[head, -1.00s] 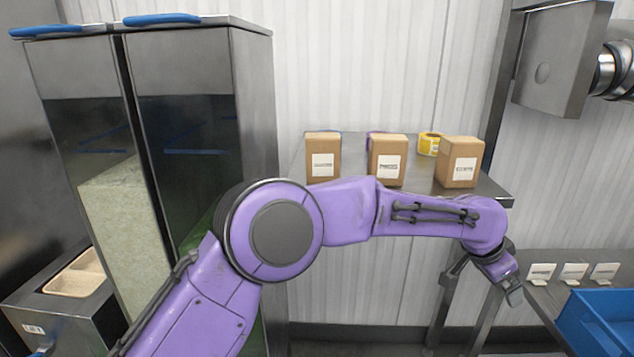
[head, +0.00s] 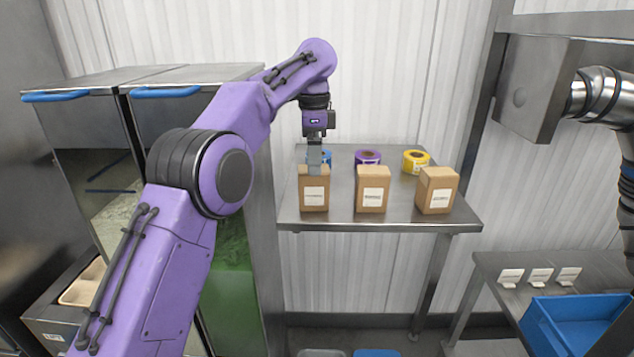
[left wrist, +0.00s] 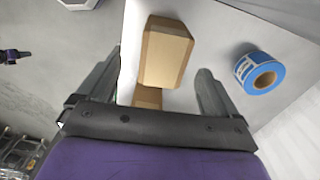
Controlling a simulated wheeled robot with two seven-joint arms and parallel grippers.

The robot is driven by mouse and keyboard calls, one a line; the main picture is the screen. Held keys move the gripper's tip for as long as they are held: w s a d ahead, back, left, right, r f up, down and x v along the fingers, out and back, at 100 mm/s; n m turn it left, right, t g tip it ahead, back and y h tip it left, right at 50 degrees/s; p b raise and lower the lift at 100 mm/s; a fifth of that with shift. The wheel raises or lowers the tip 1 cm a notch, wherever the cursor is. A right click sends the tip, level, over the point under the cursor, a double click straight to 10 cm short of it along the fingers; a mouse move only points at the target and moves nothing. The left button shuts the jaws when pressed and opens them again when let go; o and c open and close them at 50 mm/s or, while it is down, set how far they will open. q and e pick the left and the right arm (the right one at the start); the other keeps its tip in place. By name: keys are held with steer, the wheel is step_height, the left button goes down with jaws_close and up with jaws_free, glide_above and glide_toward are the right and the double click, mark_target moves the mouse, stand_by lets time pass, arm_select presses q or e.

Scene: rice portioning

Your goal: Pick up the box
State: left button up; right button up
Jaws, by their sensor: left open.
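Three brown cardboard boxes with white labels stand in a row on a steel table: a left box (head: 314,196), a middle box (head: 373,189) and a right box (head: 437,190). My left gripper (head: 315,162) points down just above and behind the left box. In the left wrist view the gripper (left wrist: 158,90) is open. A brown box (left wrist: 166,52) shows between and beyond its fingers there, with part of another brown surface below it. I cannot tell whether the fingers touch the box. My right gripper is not in view.
Blue (head: 322,158), purple (head: 368,157) and yellow (head: 416,161) tape rolls lie behind the boxes; the blue roll also shows in the left wrist view (left wrist: 260,72). Steel bins (head: 230,74) stand left. A blue crate (head: 575,322) and several white cards sit on a lower table at right.

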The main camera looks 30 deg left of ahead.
mark_target(314, 185)
arm_select(q)
steer(key=f, duration=0.8)
steer(key=shift+w+a, duration=0.2)
steer(key=shift+d+f, duration=0.1)
steer(key=shift+f, duration=0.05)
steer(key=c, duration=1.2)
